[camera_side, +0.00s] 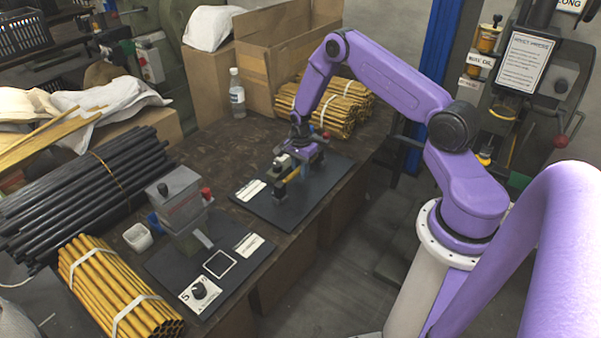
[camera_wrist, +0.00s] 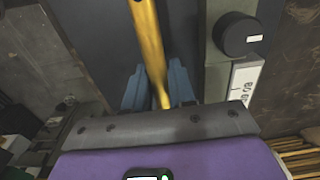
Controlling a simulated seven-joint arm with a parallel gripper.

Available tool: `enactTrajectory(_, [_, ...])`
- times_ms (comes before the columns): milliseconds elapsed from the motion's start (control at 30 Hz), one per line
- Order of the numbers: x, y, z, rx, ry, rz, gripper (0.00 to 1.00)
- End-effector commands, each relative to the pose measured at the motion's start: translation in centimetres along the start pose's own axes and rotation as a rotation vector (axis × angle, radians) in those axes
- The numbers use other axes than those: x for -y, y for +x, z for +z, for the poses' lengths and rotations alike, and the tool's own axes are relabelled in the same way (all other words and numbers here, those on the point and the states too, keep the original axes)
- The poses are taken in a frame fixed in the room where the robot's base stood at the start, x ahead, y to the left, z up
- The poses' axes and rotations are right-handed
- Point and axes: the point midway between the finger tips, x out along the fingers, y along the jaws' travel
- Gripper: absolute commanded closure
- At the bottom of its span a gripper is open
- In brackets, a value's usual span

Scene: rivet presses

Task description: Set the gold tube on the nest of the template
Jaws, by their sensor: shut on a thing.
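The gold tube (camera_wrist: 150,42) runs up the wrist view between the blue fingers of my gripper (camera_wrist: 158,82), which is shut on it. In the side view my gripper (camera_side: 281,186) is low over the far dark board (camera_side: 315,190), and a short piece of the gold tube (camera_side: 292,175) shows beside it. A near dark board (camera_side: 178,262) carries a white square outline (camera_side: 220,263). I cannot tell which spot is the template's nest; the area under my gripper is partly hidden.
A grey press (camera_side: 180,200) with a red knob stands on the near board. A grey block with a black knob (camera_wrist: 238,35) is right of the tube.

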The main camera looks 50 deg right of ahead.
Motion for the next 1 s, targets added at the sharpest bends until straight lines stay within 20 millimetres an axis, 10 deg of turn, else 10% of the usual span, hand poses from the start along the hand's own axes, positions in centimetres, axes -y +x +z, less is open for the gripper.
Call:
enactTrajectory(567, [0.0, 1.9, 0.0, 0.0, 0.0, -0.002, 1.0])
enactTrajectory(600, [0.0, 1.9, 0.0, 0.0, 0.001, -0.002, 0.66])
enactTrajectory(667, [0.0, 1.9, 0.0, 0.0, 0.001, -0.002, 0.5])
enactTrajectory(1000, [0.0, 1.7, 0.0, 0.0, 0.0, -0.002, 0.5])
